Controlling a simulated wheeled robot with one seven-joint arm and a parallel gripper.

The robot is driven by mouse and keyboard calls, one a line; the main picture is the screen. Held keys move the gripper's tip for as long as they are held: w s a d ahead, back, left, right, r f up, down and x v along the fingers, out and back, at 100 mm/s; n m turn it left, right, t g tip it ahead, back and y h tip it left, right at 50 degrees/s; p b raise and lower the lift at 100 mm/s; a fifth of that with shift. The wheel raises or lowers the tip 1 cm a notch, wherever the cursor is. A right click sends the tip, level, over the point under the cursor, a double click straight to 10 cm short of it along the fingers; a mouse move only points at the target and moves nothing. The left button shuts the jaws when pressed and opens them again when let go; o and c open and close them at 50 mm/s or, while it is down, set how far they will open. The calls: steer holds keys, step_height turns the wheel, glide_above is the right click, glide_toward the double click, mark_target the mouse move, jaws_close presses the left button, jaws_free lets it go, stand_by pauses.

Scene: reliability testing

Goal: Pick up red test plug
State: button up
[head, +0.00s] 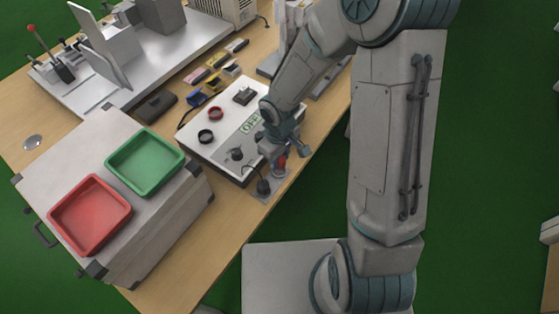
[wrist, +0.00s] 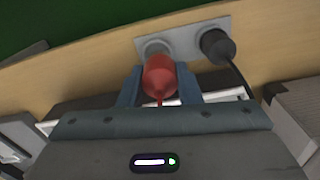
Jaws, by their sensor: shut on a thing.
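The red test plug (wrist: 159,78) is between the two fingers of my gripper (wrist: 160,88) in the wrist view. My gripper is shut on it. In the head view, the red plug (head: 282,162) shows as a small red patch below my gripper (head: 281,150), at the table's right edge. Just beyond the plug is a grey socket plate (wrist: 188,37) with a round socket at its left. I cannot tell whether the plug still sits in that socket. A black plug (wrist: 217,45) with a cable is in the plate's right side.
A white test box (head: 225,150) marked OFF, with knobs, stands beside my gripper. A case (head: 170,228) at front left carries a green tray (head: 178,176) and a red tray (head: 58,222). A metal fixture stands at the back. Bare wooden table (head: 228,235) lies in front.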

steer(key=s+d+r+b, duration=0.1)
steer(key=s+r+b, duration=0.2)
steer(key=s+r, duration=0.3)
steer(key=s, duration=0.4)
steer(key=shift+s+b, duration=0.2)
steer(key=shift+b, duration=0.1)
